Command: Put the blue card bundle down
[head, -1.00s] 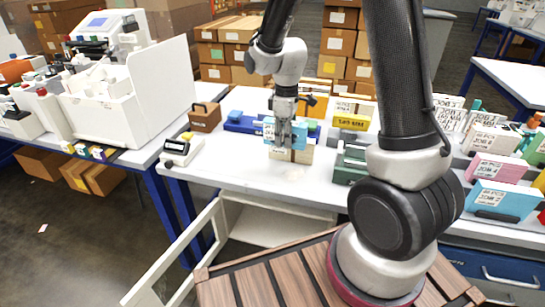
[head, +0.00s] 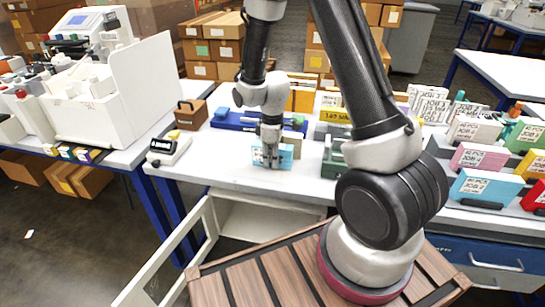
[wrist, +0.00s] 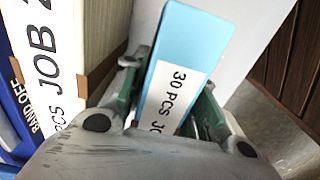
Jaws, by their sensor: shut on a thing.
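The blue card bundle (head: 285,157) is upright in my gripper (head: 270,148), low over the front part of the white worktable (head: 215,160). I cannot tell for sure whether its bottom edge touches the tabletop. In the wrist view, the light blue bundle (wrist: 183,45) with a white "30 PCS" label stands between the two fingers of my gripper (wrist: 165,105), which are closed on its sides. A cream bundle (wrist: 95,35) with a "JOB" label stands to its left in that view, apart from it.
A blue tray-like holder (head: 232,121) lies behind. A brown box (head: 190,114) and a small white device (head: 168,149) stand to the left, a green block (head: 333,160) to the right. Several coloured bundles, such as the pink one (head: 477,157), stand further right. Tabletop left of the bundle is clear.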

